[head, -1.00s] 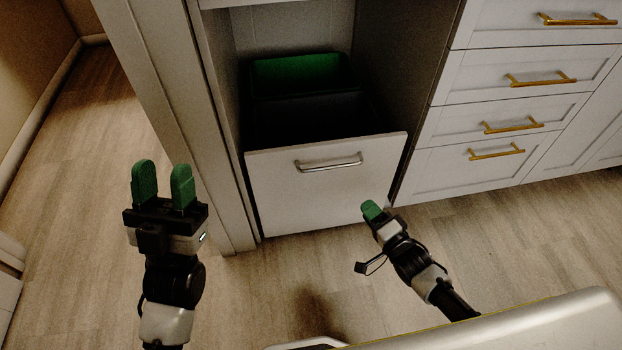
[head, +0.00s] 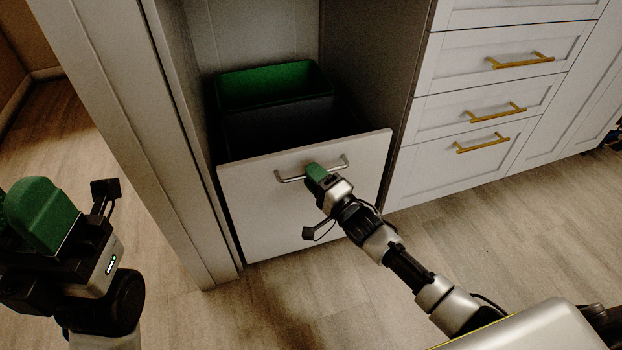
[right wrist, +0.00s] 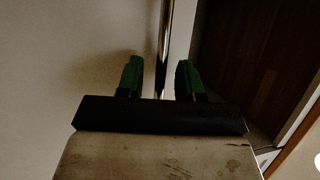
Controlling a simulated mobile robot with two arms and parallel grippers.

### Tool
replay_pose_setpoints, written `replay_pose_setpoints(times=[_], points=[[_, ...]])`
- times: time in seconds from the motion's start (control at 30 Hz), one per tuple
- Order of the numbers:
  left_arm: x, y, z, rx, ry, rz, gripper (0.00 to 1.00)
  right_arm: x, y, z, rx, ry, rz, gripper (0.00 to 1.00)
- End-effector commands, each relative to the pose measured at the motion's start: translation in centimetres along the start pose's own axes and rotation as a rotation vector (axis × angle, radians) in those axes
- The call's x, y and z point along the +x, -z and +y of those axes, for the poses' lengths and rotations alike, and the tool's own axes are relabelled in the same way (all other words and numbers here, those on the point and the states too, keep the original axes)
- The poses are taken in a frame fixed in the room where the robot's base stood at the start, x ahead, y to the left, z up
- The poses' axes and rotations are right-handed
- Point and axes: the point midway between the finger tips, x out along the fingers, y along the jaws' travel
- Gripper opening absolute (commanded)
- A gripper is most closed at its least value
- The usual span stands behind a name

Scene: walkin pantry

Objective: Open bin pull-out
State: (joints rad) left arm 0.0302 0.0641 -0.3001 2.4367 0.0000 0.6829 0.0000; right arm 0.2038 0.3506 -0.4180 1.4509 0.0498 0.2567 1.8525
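The bin pull-out has a white front panel (head: 300,205) with a silver bar handle (head: 338,163). It stands partly out of the cabinet, and its top shows a green-rimmed bin (head: 270,85) and a dark bin (head: 275,125) inside. My right gripper (head: 315,172) is at the handle's middle. In the right wrist view the handle bar (right wrist: 163,50) runs between the two green fingers, which are apart with gaps on both sides. My left gripper (head: 30,210) is at the left edge, away from the pull-out; its fingers are partly cut off, with one overlapping the other.
White drawers (head: 500,95) with gold handles stand to the right of the pull-out. A white cabinet post (head: 125,120) stands at its left. The wood floor (head: 400,235) in front of the panel is clear.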

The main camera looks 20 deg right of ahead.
Motion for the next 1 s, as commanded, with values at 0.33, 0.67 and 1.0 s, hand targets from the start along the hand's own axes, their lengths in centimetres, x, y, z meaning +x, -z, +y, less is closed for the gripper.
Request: replay_pose_setpoints(times=[0.33, 0.67, 1.0], points=[[0.28, 0.01, 0.02, 0.002, -0.006, 0.014, 0.43, 1.08, -0.03, -0.02, -0.001, -0.002, 0.000, 0.36], [0.28, 0.02, 0.04, 0.002, -0.006, 0.014, 0.43, 1.04, -0.02, -0.01, 0.000, -0.001, 0.000, 0.00], [0.42, 0.05, 0.03, 0.001, -0.006, 0.015, 0.43, 0.95, -0.03, -0.04, 0.000, -0.002, 0.000, 0.00]])
